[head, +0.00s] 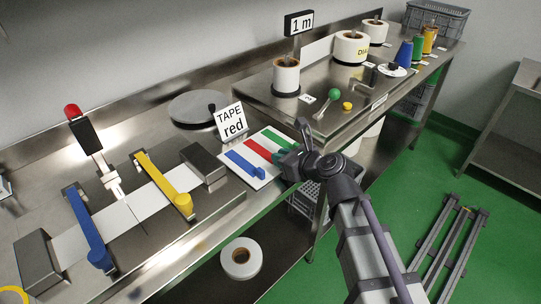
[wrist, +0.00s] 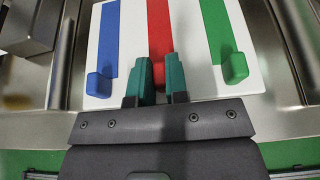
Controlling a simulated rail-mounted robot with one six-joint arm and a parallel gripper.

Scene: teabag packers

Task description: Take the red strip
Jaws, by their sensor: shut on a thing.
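The red strip (wrist: 159,35) lies on a white board between a blue strip (wrist: 109,40) and a green strip (wrist: 222,35) in the wrist view. In the head view the red strip (head: 258,149) runs toward my gripper (head: 285,160). My gripper (wrist: 161,84) is at the near end of the red strip, its two teal fingers shut on that end. The fingers hide the gripped end. The strip still lies along the board (wrist: 188,20). A sign reading "TAPE red" (head: 231,121) stands behind the board.
Left of the board is a metal block (head: 203,163), with a yellow arm (head: 161,180) and a blue arm (head: 89,228) beyond it. A raised shelf with a white roll (head: 286,76) and a green-knobbed lever (head: 334,95) stands behind right.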

